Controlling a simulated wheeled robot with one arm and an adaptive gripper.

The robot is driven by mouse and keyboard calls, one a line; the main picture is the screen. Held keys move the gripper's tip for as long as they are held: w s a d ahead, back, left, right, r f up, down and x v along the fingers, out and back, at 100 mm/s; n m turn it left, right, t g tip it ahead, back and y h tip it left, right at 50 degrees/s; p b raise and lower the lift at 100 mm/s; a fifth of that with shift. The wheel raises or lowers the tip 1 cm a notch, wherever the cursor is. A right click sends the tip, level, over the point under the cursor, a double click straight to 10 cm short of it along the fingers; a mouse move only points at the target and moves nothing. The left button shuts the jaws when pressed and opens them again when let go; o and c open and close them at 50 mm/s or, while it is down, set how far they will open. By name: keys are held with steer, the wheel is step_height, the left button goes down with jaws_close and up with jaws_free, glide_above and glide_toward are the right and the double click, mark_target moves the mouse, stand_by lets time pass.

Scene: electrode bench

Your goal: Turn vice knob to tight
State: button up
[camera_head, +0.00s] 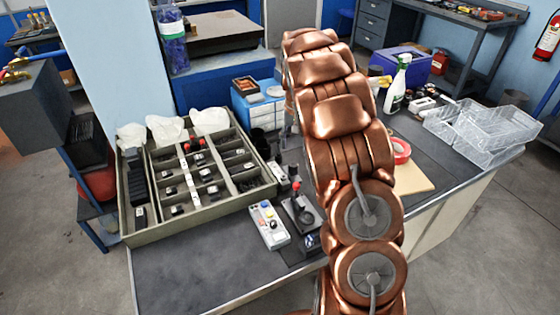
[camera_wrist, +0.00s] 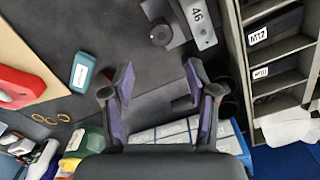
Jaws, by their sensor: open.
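A dark round knob (camera_wrist: 160,34) stands on a grey metal device at the top of the wrist view; it may be the vice knob, but the device is cut off by the frame edge. Beside it is a light grey block (camera_wrist: 199,22) marked 46. My gripper (camera_wrist: 160,76) is open, its two purple-padded fingers spread and empty. The knob lies beyond the fingertips, apart from them. In the head view my copper arm hides my gripper, and I cannot make out the knob there.
A divided tray (camera_head: 128,222) stands left on the dark bench. A control box (camera_head: 268,226) and a red-topped joystick (camera_head: 298,205) are near the front edge. A teal object (camera_wrist: 82,72) lies left of my fingers.

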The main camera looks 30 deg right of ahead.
mark_target(293, 162)
steer(key=shift+w+a+f+p, duration=0.1)
steer(key=shift+f+p, duration=0.35)
steer(key=shift+f, duration=1.55)
steer(key=shift+a+f+p, duration=0.1)
steer(key=shift+f+p, duration=0.3)
steer(key=shift+f, duration=1.55)
steer(key=shift+d, duration=0.1)
steer(key=shift+c, duration=0.2)
jaws_close()
steer(key=shift+f+b, duration=0.1)
steer(key=shift+b, duration=0.5)
steer(key=shift+m, duration=0.3)
